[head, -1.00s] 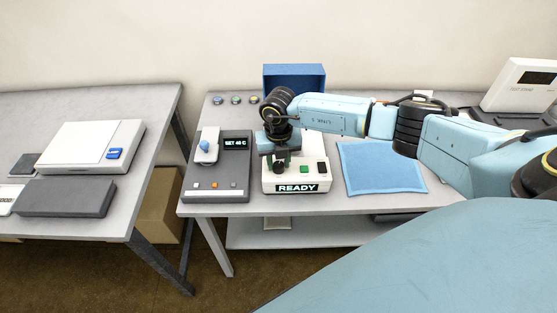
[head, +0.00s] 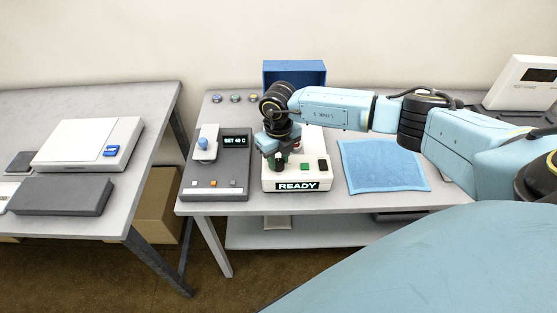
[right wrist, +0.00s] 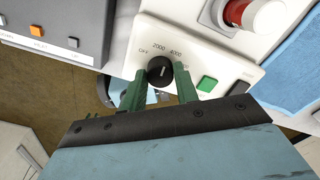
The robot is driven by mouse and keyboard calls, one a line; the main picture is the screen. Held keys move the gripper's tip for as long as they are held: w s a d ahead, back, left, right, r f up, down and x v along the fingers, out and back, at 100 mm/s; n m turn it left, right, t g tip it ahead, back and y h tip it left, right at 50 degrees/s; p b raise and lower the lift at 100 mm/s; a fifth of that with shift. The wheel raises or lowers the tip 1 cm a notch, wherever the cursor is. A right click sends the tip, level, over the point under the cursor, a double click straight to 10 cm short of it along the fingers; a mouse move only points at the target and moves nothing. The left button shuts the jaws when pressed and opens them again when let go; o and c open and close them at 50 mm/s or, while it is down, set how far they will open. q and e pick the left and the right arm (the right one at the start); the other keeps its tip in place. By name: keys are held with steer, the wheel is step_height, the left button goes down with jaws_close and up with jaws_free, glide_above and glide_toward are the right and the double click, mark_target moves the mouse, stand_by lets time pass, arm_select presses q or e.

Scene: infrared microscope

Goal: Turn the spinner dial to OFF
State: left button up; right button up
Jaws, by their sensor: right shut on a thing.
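The spinner is a white device (head: 310,172) on the right table with a lit READY display (head: 297,186). Its black dial (right wrist: 160,71) shows in the right wrist view, with OFF, 2000 and 4000 printed around it; a further label is partly hidden. The dial's white mark points up, near 2000; I cannot tell exactly. My right gripper (right wrist: 161,79) has its green fingers on both sides of the dial and is shut on it. In the head view the right gripper (head: 280,161) covers the dial. My left gripper is not in view.
A grey SET 48 C device (head: 217,180) stands close left of the spinner. A green button (right wrist: 207,84) and a red knob (right wrist: 240,12) are on the spinner. A blue mat (head: 383,166) lies right, a blue bin (head: 294,73) behind. A gap separates the left table (head: 152,150).

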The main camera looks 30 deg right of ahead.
mark_target(278, 162)
steer(key=n+b, duration=0.3)
steer(key=n, duration=0.3)
steer(key=shift+n, duration=0.3)
steer(key=n+b, duration=0.2)
steer(key=n, duration=0.2)
steer(key=shift+n, duration=0.3)
steer(key=shift+r, duration=0.1)
steer(key=o, duration=1)
step_height(278, 162, up, 13)
steer(key=shift+r, duration=0.15)
